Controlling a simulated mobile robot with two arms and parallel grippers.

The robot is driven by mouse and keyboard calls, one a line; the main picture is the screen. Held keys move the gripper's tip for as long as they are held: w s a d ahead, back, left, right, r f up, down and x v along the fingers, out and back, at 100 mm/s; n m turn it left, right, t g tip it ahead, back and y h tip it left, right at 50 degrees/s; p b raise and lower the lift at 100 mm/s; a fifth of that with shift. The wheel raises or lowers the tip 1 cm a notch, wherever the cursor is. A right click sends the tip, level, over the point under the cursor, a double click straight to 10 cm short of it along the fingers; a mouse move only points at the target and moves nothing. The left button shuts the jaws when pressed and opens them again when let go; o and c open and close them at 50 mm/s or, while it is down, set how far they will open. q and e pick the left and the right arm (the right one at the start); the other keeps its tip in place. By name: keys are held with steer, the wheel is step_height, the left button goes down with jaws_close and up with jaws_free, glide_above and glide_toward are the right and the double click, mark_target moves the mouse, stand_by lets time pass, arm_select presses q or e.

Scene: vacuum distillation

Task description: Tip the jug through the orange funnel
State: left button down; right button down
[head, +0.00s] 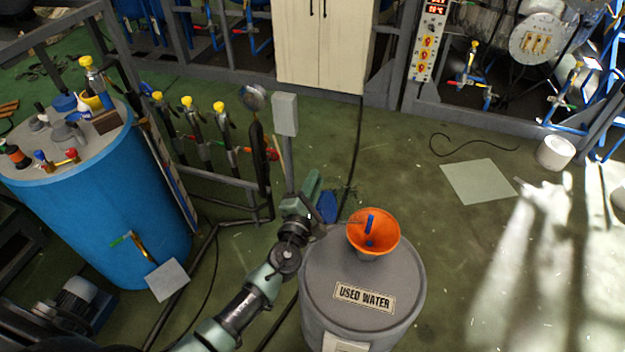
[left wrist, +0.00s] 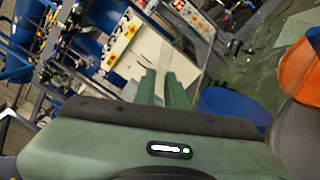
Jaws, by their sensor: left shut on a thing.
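The orange funnel (head: 373,233) sits upright on top of the grey drum (head: 318,258) marked "USED WATER". A blue stick-like part (head: 370,224) stands inside it. The funnel's edge (left wrist: 300,72) shows at the right of the left wrist view. My left gripper (head: 313,188) is just left of the drum, beyond its left rim, and apart from the funnel. Its two green fingers (left wrist: 164,88) are shut on a pale, see-through thing (left wrist: 178,63), which seems to be part of the jug. Most of its shape cannot be made out. My right gripper is out of view.
A blue object (head: 328,207) is close beside my left gripper, behind the drum. A grey post with a box (head: 285,114) stands behind the gripper. A blue barrel (head: 95,215) with tools on top is at left. The floor right of the drum is open.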

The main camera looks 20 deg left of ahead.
mark_target(340, 179)
arm_select(q)
steer(key=shift+d+r+m+p, duration=1.75)
steer(key=shift+m+p, duration=0.15)
steer(key=shift+p, duration=0.95)
steer(key=shift+d+r+m+p, duration=0.55)
steer(key=shift+d+p, duration=0.15)
steer(key=shift+p, duration=0.2)
steer(key=shift+d+r+m+p, duration=0.4)
steer(key=shift+d+m+p, duration=0.15)
steer(key=shift+d+p, duration=0.25)
stand_by(1.0)
